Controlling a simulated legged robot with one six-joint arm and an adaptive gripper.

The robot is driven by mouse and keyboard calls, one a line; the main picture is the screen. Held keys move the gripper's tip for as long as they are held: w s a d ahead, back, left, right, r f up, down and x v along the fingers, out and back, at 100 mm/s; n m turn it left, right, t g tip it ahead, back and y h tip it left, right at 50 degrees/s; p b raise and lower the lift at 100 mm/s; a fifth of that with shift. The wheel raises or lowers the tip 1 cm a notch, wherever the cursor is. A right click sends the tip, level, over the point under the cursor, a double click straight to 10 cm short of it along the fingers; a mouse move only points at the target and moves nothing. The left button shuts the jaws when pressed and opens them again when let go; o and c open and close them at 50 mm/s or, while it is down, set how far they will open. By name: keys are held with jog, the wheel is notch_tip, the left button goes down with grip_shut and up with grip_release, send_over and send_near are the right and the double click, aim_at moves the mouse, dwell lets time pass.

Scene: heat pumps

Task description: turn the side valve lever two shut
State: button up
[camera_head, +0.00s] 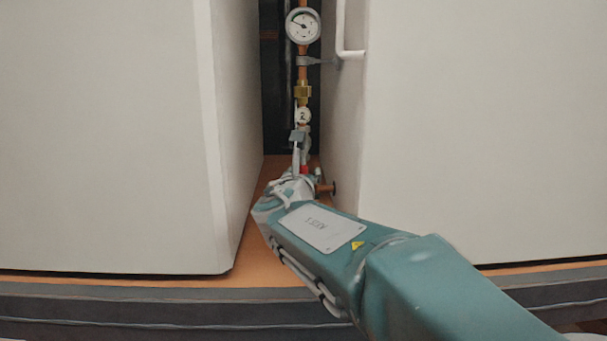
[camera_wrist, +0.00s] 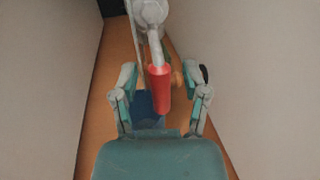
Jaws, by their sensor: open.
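The valve lever has a red grip (camera_wrist: 159,90) on a pale metal stem that hangs from a round white fitting (camera_wrist: 150,10) in the wrist view. In the head view a small red bit of it (camera_head: 304,170) shows beside my wrist, low in the gap. A round tag marked 2 (camera_head: 303,116) is on the pipe above. My gripper (camera_wrist: 160,80) is open, with one finger left and one right of the red grip. Both fingers look apart from the grip; its exact depth between them is hard to tell. My arm hides most of the gripper in the head view.
Tall white cabinets stand left (camera_head: 110,130) and right (camera_head: 480,130), leaving a narrow gap. A copper pipe with a pressure gauge (camera_head: 303,26) and a brass fitting (camera_head: 303,91) runs down it. A white handle (camera_head: 342,35) juts from the right cabinet.

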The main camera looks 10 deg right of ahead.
jog(key=shift+a, duration=0.25)
grip_shut()
jog(key=shift+s+d, duration=0.1)
jog(key=shift+d, duration=0.05)
jog(key=shift+m, duration=0.3)
